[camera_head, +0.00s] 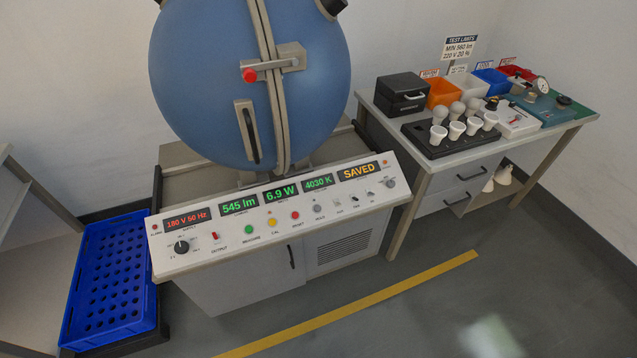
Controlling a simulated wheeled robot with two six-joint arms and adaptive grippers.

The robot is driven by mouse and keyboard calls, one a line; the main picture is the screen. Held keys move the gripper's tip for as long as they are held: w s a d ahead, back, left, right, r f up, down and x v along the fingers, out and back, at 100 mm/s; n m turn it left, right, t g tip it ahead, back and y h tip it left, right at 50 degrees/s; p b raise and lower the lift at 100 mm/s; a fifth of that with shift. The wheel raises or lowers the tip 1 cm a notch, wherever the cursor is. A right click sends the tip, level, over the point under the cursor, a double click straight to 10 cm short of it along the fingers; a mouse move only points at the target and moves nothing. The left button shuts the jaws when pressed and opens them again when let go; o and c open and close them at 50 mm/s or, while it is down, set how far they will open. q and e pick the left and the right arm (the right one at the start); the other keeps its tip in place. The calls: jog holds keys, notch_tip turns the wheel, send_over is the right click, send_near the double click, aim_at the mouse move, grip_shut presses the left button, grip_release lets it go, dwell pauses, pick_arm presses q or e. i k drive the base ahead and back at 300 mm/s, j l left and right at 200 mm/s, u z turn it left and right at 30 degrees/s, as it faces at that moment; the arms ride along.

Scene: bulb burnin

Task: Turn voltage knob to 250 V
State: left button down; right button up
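The voltage knob (181,246) is a black round knob at the left end of the white sloped control panel (225,251). Scale marks surround it, too small to read. The red display (187,219) above it reads 180 V 50 Hz. Other displays read 545 lm (239,206), 6.9 W (281,194), 4030 K (318,184) and SAVED (359,172). A red output switch (215,236) sits right of the knob. Neither of my grippers shows in the head view.
A large blue sphere (205,80) stands behind the panel. A blue perforated crate (112,275) is at the left. At the right, a table (450,165) holds bulbs, bins and a black box (402,92). The floor in front is clear, with a yellow line (350,303).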

aim_at(180, 248)
jog(key=u, duration=1.15)
